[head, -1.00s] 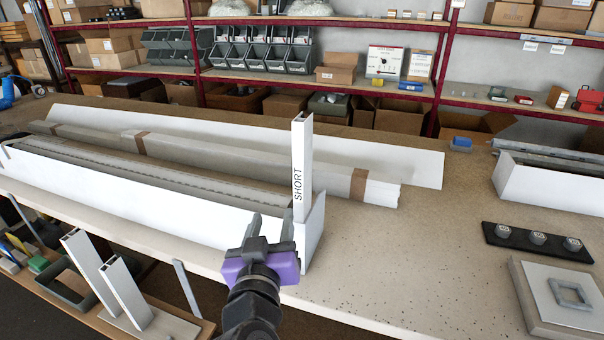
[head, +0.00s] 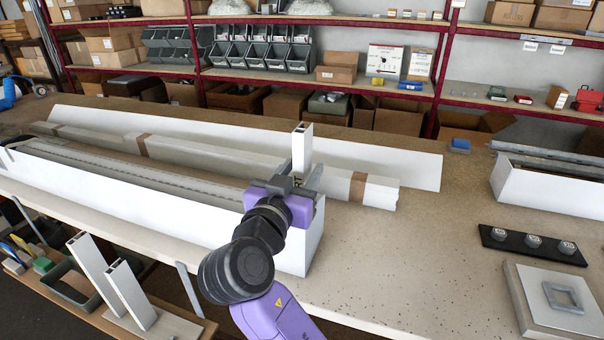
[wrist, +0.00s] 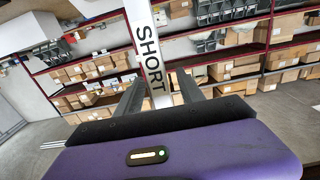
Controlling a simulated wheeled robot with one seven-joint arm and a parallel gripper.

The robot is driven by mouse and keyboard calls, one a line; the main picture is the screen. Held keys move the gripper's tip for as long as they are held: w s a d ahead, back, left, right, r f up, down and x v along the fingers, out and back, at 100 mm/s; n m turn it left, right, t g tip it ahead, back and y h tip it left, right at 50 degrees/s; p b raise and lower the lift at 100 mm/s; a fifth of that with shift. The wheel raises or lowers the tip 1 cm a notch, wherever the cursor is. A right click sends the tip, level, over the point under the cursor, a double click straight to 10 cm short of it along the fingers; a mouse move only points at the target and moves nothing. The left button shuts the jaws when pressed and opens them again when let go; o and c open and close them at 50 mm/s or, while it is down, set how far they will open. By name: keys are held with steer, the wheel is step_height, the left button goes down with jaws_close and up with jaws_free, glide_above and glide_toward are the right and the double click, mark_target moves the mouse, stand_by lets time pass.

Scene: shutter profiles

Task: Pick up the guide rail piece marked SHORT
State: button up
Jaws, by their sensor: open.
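The white guide rail piece marked SHORT (head: 302,150) stands upright at the right end of a long white box (head: 150,200). My gripper (head: 300,182) is at the rail's lower visible part, coming from the near side, and hides its label and foot in the head view. In the wrist view the SHORT label (wrist: 148,45) faces the camera, and the rail passes between the two dark fingers of my gripper (wrist: 160,78). The fingers are open on either side of it. I cannot tell whether either finger touches it.
Two white profiles (head: 92,265) (head: 130,295) lean upright on a lower shelf at the left. Long wrapped bars (head: 210,157) lie behind the box. A black strip with three knobs (head: 533,245) and a plate with a grey frame (head: 563,297) lie right.

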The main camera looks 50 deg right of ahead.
steer(key=shift+w+d, duration=0.1)
steer(key=shift+d, duration=0.2)
jaws_close()
